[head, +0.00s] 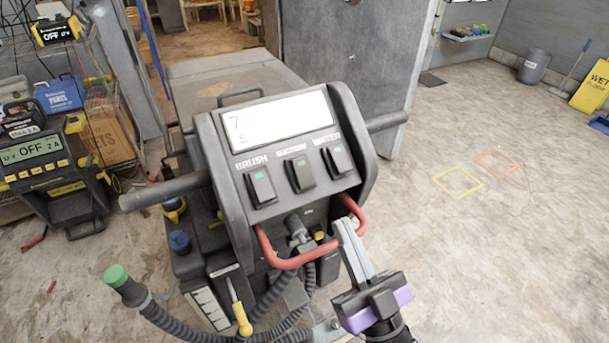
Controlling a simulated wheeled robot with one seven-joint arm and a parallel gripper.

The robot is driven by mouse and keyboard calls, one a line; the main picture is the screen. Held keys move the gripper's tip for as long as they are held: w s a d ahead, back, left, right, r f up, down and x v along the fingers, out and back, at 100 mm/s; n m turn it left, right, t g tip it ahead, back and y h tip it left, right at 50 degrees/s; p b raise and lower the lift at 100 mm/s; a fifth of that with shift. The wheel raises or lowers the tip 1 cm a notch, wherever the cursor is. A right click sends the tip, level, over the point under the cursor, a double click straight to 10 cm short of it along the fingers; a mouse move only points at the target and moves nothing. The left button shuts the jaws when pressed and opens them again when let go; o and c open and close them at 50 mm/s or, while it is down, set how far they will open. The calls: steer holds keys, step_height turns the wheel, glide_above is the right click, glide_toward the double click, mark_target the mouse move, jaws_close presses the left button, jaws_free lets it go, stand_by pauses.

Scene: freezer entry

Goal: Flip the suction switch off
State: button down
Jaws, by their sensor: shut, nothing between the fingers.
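The console of a grey floor machine (220,150) faces me with three dark rocker switches in a row. The left one (260,187) is labelled BRUSH. The middle one, the suction switch (299,175), has a label too blurred to read fully. The right one (337,159) has a label that looks like WATER. Each shows a small green mark near its top; I cannot tell which way the suction switch is tilted. My gripper (346,226) is shut and empty, below and right of the switches. Its fingertips overlap the red bar in the picture; contact is unclear.
The red bar handle (283,262) curves below the console. Grey handlebars stick out left (165,190) and right (388,121). Hoses (185,328) and a yellow-handled tool (241,318) hang below. A shelf with chargers (38,155) stands left.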

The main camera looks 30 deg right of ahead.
mark_target(315, 178)
steer(key=shift+r, duration=0.1)
steer(key=w+r, duration=0.1)
steer(key=w, duration=0.2)
steer(key=w+r+p, duration=0.1)
steer(key=w, duration=0.3)
steer(key=w+r+p, duration=0.1)
steer(key=w, duration=0.2)
steer(key=shift+w+r, duration=0.2)
steer(key=shift+r, duration=0.05)
steer(key=shift+w+f, duration=0.4)
steer(key=shift+r, duration=0.1)
